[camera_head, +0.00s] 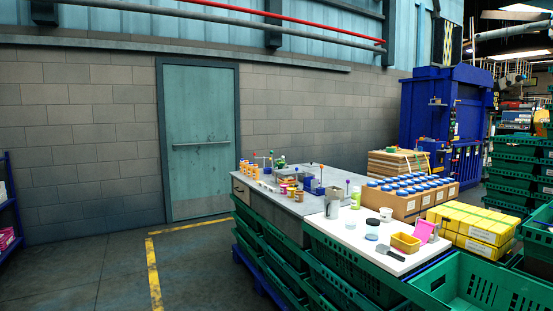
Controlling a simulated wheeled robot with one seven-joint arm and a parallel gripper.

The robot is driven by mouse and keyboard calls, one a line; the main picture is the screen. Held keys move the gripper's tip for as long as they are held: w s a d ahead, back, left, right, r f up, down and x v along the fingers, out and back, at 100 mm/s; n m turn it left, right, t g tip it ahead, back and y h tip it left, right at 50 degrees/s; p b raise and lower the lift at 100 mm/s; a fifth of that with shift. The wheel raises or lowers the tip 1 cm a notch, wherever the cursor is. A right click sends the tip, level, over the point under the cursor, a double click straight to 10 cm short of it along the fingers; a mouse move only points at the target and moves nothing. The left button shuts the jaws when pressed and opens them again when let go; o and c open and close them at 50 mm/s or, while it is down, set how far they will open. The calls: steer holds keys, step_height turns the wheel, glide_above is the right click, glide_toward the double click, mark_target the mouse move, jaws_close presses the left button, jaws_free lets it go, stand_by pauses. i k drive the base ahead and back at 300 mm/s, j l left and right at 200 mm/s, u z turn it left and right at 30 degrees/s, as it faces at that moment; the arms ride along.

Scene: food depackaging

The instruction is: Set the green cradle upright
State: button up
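I cannot single out a green cradle with certainty at this size. A small green thing (281,164) shows at the far end of the grey worktop (283,207), among small posts with coloured knobs; its shape and whether it is upright or tilted are too small to tell. A light green bottle-like item (355,198) stands upright on the white table (330,229). My gripper is not in this view, so its state does not show.
Green crates (480,290) crowd the front and right. Open floor (100,265) lies at left. Blue-capped jars (408,183) stand behind.

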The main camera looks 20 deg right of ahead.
mark_target(281, 165)
steer(key=i, duration=3.5)
steer(key=j+u, duration=0.05)
steer(key=j, duration=0.15)
